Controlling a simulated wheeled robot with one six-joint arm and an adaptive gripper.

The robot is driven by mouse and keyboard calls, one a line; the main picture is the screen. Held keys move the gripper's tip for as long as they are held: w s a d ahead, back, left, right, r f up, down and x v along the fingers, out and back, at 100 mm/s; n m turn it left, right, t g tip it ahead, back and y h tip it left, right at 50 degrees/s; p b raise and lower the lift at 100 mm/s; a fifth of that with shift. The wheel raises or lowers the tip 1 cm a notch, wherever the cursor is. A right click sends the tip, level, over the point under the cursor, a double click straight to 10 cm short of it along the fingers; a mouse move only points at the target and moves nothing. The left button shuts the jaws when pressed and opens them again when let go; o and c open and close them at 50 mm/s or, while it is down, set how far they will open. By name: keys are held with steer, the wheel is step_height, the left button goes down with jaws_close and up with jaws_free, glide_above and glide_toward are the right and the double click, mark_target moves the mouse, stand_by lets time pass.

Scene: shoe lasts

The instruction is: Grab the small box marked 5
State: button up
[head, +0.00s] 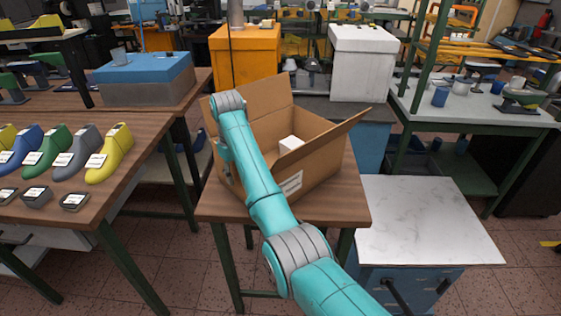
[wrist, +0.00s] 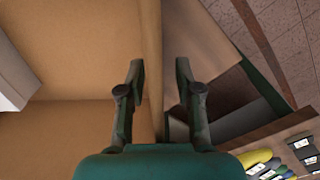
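A small white box (head: 291,144) lies inside an open cardboard box (head: 325,165); no number is legible on it. Its white side seems to show at the left edge of the wrist view (wrist: 14,78). Small dark boxes with white labels, one in front (head: 75,201) and one beside it (head: 36,194), sit on the left table; their marks are too small to read. My gripper (wrist: 160,68) is open and empty, pointing down at the cardboard box's left side. The box's wall edge runs between its fingers in the wrist view. In the head view my arm largely hides the gripper.
The cardboard box stands on a small wooden table (head: 215,206); its flaps stick up and out. Colourful shoe lasts (head: 108,155) stand on the left table. A white-topped cabinet (head: 425,215) is at right. Orange (head: 245,55) and white (head: 361,62) bins stand behind.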

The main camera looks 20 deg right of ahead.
jaws_close()
steer(key=shift+r, duration=0.15)
